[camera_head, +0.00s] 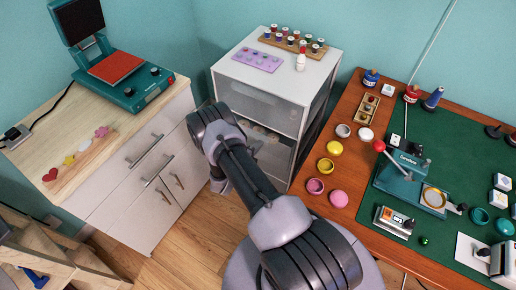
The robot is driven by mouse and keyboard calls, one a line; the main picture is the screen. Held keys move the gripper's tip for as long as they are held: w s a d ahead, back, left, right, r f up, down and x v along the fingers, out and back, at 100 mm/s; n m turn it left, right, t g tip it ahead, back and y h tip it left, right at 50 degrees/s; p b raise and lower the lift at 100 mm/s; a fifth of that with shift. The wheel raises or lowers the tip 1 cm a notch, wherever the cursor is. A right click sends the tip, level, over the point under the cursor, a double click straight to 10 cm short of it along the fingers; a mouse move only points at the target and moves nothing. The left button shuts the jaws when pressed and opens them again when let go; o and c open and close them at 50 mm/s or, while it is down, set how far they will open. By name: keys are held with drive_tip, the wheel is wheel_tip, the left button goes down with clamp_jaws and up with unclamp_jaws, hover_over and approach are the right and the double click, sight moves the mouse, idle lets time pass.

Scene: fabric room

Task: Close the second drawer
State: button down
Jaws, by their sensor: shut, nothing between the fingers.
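A white cabinet (318,70) stands in the back middle with drawers that have grey, see-through fronts. Its upper drawer (262,104) looks shut. Below it, the second drawer (275,160) looks pulled out, with small coloured items showing at its top edge; my arm covers its left part, so how far it is out is hard to tell. My arm reaches from the bottom right up to the cabinet's left front and bends down there. A grey arm part shows low beside the second drawer. My gripper's fingers are hidden behind the arm.
A wooden-topped cabinet (150,125) with a heat press (118,75) stands at left. A work table (345,205) with a green mat, button press and coloured pots stands at right. Spools (293,38) and a white bottle (301,62) stand on the white cabinet. Some floor (205,225) is clear between.

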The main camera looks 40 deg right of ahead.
sight(264, 139)
drive_tip(key=shift+d, duration=0.15)
drive_tip(key=d, duration=0.2)
drive_tip(key=w+d, duration=0.1)
drive_tip(key=shift+w+d, duration=0.2)
drive_tip(key=shift+d, duration=0.2)
drive_tip(key=shift+w+d+r, duration=0.1)
drive_tip(key=shift+w+d, duration=0.05)
drive_tip(key=shift+d, duration=0.1)
